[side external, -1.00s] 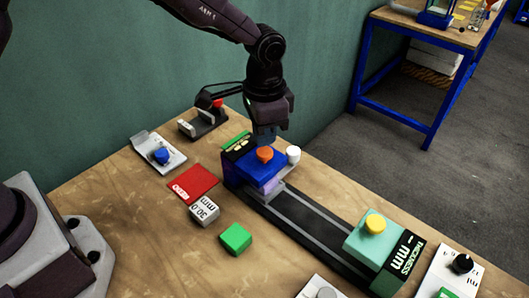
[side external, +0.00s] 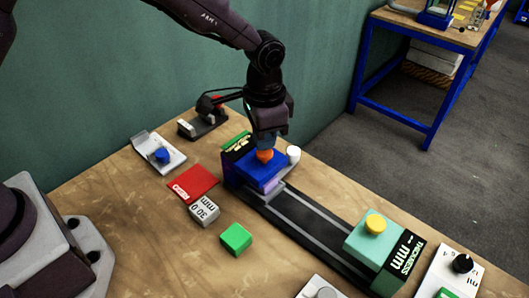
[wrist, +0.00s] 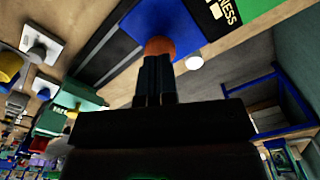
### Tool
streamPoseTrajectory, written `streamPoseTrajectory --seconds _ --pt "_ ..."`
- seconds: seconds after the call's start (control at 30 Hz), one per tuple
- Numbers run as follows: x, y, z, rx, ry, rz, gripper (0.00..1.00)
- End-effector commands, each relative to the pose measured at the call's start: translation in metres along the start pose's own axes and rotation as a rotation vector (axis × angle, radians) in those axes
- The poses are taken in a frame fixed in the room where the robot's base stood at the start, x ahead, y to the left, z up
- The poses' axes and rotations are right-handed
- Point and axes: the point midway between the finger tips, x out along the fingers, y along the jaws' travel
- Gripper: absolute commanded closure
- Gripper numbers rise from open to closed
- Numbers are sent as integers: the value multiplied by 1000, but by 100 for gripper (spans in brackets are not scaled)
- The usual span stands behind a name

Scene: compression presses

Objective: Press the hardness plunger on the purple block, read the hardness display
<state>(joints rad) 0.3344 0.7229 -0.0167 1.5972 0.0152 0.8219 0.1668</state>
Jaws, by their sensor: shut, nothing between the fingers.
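The hardness press has a blue top (side external: 247,165) with an orange plunger (side external: 264,155) on it. A purple block (side external: 268,184) shows in part under the blue top. My gripper (side external: 264,147) is shut and empty, pointing down with its fingertips at the plunger's top, seemingly touching it. In the wrist view the shut fingers (wrist: 155,64) meet the orange plunger (wrist: 160,46). The black hardness display (side external: 238,146) is behind the blue top. Its yellow-green characters are too small to read. In the wrist view only the label's end "NESS" and part of a character show.
A teal thickness press (side external: 365,238) with a yellow plunger stands at the other end of a dark track (side external: 300,222). A white knob (side external: 293,152) is close right of my gripper. A red pad (side external: 192,183), a "30.0 mm" block (side external: 204,211) and a green block (side external: 236,238) lie in front.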

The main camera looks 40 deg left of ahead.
Motion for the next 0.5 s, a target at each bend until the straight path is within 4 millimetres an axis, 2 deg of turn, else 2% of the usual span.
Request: streamPoseTrajectory --seconds 0.5 --pt "8 0 0 0 0 0 100"
